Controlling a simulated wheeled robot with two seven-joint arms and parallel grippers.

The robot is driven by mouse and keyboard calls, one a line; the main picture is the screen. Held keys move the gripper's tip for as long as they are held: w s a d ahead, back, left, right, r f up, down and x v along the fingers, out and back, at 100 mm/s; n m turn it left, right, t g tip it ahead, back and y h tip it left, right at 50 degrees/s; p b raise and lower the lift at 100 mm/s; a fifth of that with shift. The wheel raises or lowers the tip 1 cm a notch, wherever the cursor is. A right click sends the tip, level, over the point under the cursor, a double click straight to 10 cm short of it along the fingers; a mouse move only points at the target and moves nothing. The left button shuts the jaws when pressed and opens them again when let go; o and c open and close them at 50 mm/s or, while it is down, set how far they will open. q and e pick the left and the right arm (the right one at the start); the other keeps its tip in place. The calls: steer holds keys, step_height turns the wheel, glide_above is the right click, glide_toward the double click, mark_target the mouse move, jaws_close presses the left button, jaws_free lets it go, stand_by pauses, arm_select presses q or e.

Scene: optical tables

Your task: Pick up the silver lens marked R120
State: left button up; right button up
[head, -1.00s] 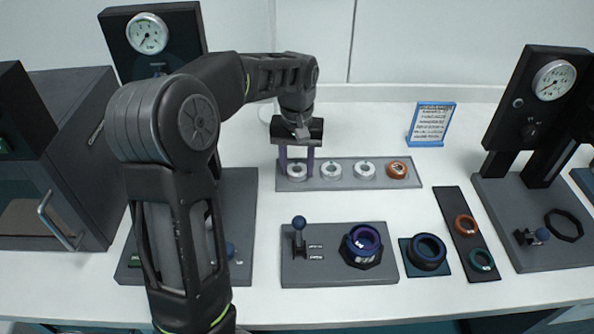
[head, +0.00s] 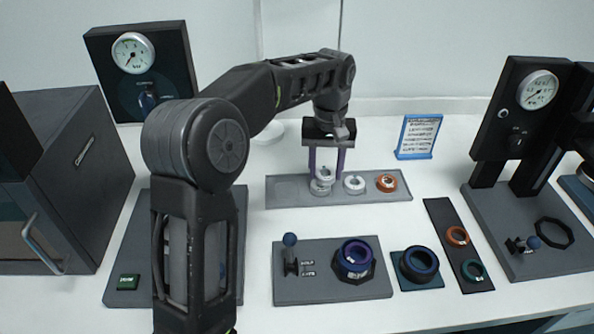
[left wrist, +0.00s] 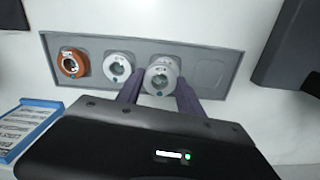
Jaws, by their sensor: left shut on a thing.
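My left gripper (head: 327,172) is shut on a silver ring-shaped lens (head: 325,174), held between its two purple fingers above the grey tray (head: 285,190). The tray's leftmost place in the head view is empty. I cannot read the markings. My right gripper is not in view.
A blue-framed sign (head: 418,137) stands behind the tray. In front are a grey plate (head: 300,290) with a knobbed lever and purple ring, a dark blue ring (head: 419,264), and a black strip (head: 445,225) with two rings. Gauge stands rise at both sides.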

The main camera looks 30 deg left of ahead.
arm_select(q)
steer(key=w+d, duration=0.1)
steer(key=d, duration=0.1)
steer(key=w+d, duration=0.4)
steer(key=d, duration=0.1)
steer(key=shift+w+d, duration=0.1)
steer(key=shift+w, duration=0.1)
stand_by(0.3)
